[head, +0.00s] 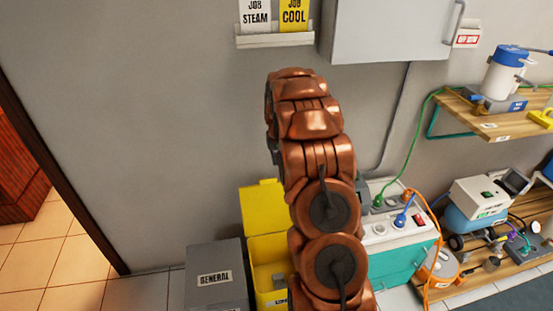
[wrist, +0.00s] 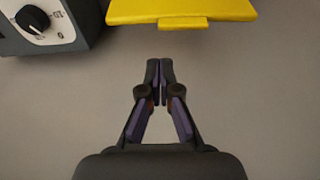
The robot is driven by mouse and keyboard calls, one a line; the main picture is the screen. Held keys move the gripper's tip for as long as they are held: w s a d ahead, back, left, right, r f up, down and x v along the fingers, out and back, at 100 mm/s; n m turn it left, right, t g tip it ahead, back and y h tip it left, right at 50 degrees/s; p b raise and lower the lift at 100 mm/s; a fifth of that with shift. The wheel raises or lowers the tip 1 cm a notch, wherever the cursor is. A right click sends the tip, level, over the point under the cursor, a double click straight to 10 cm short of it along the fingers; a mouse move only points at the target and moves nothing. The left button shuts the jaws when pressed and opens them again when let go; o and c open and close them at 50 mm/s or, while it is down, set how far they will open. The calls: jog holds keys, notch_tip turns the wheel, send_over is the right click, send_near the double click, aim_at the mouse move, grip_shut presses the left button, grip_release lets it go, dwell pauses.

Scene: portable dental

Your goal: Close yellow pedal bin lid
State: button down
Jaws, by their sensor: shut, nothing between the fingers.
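The yellow pedal bin (head: 268,248) stands on the floor against the wall, partly hidden behind my arm. Its yellow lid (head: 261,207) is up, standing open at the back of the bin. In the wrist view, the lid (wrist: 180,11) shows at the top as a yellow panel with a small tab on its edge. My gripper (wrist: 160,66) is shut and empty. Its fingertips appear just below the tab in that picture, apart from it, with grey wall behind. In the head view, my arm hides the gripper.
A grey bin marked GENERAL (head: 214,276) stands left of the yellow bin. A teal and white unit (head: 399,250) with cables stands to the right. A grey box with a black knob (wrist: 42,22) shows in the wrist view. Wooden shelves (head: 492,120) hold equipment at right.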

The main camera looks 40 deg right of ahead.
notch_tip(320, 180, down, 8)
jog(key=w, duration=0.1)
jog(key=shift+w+d+p, duration=0.25)
jog(key=shift+d+p, duration=0.05)
jog(key=shift+d, duration=0.05)
jog(key=shift+s+r, duration=0.1)
jog(key=shift+s, duration=0.05)
